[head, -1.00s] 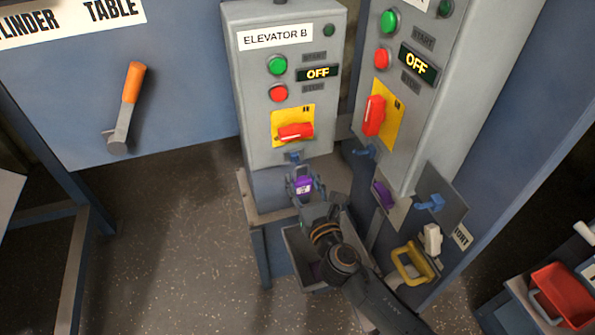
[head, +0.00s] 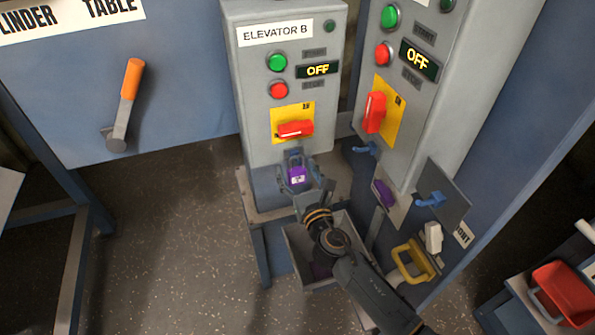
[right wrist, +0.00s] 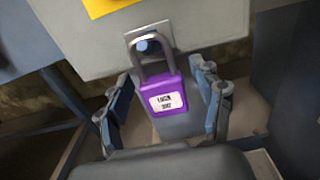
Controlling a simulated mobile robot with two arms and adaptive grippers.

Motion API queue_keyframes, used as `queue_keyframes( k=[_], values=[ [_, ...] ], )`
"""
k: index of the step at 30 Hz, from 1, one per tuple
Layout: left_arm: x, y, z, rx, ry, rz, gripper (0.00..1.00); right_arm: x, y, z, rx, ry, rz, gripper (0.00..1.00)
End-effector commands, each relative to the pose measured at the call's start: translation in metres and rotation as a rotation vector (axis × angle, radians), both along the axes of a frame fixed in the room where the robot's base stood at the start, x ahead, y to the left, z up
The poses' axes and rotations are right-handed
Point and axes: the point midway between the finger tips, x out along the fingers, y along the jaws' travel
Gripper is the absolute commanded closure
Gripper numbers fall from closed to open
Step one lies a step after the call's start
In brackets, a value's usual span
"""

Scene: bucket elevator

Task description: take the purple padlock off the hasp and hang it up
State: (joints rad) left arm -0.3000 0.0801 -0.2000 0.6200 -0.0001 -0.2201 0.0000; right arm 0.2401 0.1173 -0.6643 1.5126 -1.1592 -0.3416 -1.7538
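The purple padlock (head: 297,176) with a white label hangs upright below the Elevator B box. In the right wrist view the padlock (right wrist: 165,98) has its grey shackle around a blue peg (right wrist: 148,46) on a small metal plate (right wrist: 150,38). My right gripper (head: 298,180) is around the padlock from the front. In the right wrist view its fingers stand apart on either side of the body, with gaps showing, so it is open. The red switch handle (head: 295,129) above lies horizontal on its yellow plate (head: 292,116). My left gripper is not in view.
A second control box (head: 445,80) stands close on the right, with a blue hook (head: 366,149) and another purple item (head: 384,193) below. A grey bin (head: 300,247) sits under my right arm.

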Motion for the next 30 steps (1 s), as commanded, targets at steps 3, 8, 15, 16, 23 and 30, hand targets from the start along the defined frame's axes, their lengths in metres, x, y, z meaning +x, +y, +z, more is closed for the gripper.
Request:
queue_keyframes(
  k=[3, 8, 15, 16, 23, 30],
  values=[
    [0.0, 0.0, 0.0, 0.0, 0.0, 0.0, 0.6, 0.0, 0.0, 0.0, 0.0, 0.0, 0.0, 0.33],
    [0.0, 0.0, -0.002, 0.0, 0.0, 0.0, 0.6, 0.0, 0.0, -0.001, 0.001, 0.0, 0.0, 0.33],
    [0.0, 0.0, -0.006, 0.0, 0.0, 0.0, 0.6, -0.034, -0.01, -0.007, -0.001, 0.002, 0.002, 0.33],
    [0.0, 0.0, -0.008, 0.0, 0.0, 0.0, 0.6, -0.041, -0.011, -0.009, -0.001, 0.002, 0.002, 0.33],
    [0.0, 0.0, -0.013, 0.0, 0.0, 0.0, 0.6, -0.093, -0.027, -0.01, -0.001, 0.002, 0.002, 0.33],
    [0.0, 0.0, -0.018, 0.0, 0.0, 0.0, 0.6, -0.126, -0.037, -0.009, 0.001, 0.001, 0.001, 0.33]
  ],
)
